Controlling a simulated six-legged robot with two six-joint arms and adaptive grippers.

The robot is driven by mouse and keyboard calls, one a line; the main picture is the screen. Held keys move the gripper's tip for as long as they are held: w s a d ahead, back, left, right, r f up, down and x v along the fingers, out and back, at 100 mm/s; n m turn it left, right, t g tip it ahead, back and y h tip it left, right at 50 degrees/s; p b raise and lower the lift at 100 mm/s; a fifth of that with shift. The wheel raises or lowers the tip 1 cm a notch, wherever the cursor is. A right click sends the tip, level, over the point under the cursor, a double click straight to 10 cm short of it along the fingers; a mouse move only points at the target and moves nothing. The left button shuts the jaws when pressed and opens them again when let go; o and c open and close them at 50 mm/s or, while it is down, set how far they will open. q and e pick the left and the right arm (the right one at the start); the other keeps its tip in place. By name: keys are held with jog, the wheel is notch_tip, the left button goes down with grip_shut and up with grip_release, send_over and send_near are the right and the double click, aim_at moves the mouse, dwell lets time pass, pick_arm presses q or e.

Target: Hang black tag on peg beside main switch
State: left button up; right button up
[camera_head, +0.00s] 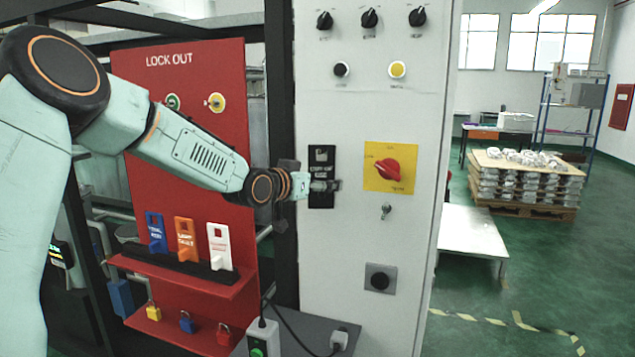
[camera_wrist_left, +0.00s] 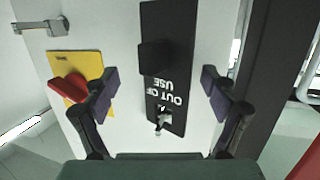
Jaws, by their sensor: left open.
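The black tag (camera_head: 321,164) with white "OUT OF USE" lettering lies flat and upright against the pale cabinet front, left of the main switch (camera_head: 388,169), a red knob on a yellow plate. In the left wrist view the tag (camera_wrist_left: 172,75) appears upside down. A small metal peg (camera_wrist_left: 163,126) shows at the tag's hole, and the tag appears to hang on it. My left gripper (camera_head: 328,186) is open in front of the tag's lower part. Its fingers stand on either side of the tag's black grip block (camera_wrist_left: 158,57), apart from it. My right gripper is out of view.
The red lockout board (camera_head: 185,75) stands left of the cabinet, with blue, orange and white tags (camera_head: 219,246) on its upper shelf and padlocks (camera_head: 186,322) below. A key (camera_head: 386,211) sits under the main switch. A dark post (camera_wrist_left: 275,70) stands close beside the gripper.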

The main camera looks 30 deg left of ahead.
pick_arm(q)
jog(key=v, duration=0.7)
jog(key=shift+s, duration=0.35)
jog(key=shift+w, duration=0.2)
dwell(0.4)
jog(key=shift+w, duration=0.15)
jog(key=x, duration=0.7)
dwell(0.6)
